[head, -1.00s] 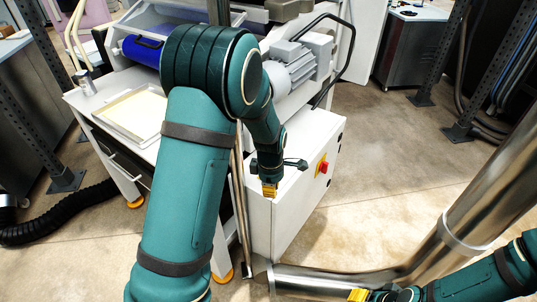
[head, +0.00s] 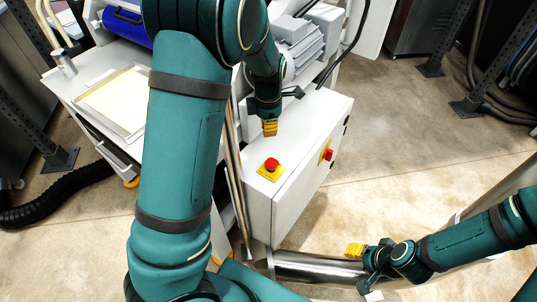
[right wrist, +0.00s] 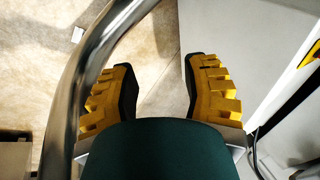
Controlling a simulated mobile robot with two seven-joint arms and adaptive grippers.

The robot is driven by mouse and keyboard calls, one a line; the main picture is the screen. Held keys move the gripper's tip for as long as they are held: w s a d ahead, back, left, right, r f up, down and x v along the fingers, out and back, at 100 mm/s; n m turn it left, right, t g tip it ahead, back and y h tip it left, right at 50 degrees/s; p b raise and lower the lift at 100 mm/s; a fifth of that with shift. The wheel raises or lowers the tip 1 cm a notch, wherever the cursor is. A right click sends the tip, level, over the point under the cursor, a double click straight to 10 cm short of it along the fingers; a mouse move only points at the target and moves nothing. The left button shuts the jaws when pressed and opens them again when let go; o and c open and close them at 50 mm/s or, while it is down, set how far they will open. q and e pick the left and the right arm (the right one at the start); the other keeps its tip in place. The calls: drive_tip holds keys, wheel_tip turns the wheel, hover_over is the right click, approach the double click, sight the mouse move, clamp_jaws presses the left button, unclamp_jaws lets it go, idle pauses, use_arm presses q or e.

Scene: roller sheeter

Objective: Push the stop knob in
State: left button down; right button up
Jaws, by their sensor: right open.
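The stop knob (head: 272,164) is a red round button on a yellow square plate, on top of the white cabinet (head: 290,215). My left gripper (head: 270,128), with yellow finger pads, points down above the cabinet top, just behind the knob in the picture and apart from it. Its pads look like one block, so its opening is unclear. My right gripper (head: 358,250) is low, to the right of the cabinet and beside a metal pipe. In the right wrist view its two fingers (right wrist: 158,85) stand apart with nothing between them.
A red-and-yellow switch (head: 327,154) sits on the cabinet's right side face. The shiny metal pipe (head: 315,268) runs along the floor, close to my right gripper. A grey motor (head: 302,50) stands behind the cabinet. A tray (head: 112,103) lies on the left table.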

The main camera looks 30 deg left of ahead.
sight(269, 160)
use_arm(q)
wheel_tip(269, 160, down, 14)
drive_tip(key=b, duration=0.3)
drive_tip(key=shift+w, duration=0.1)
drive_tip(key=shift+f, duration=0.1)
use_arm(e)
drive_tip(key=f, duration=0.1)
drive_tip(key=s+f, duration=0.1)
drive_tip(key=f, duration=0.1)
drive_tip(key=shift+a+f, duration=0.15)
drive_tip(key=shift+f, duration=0.05)
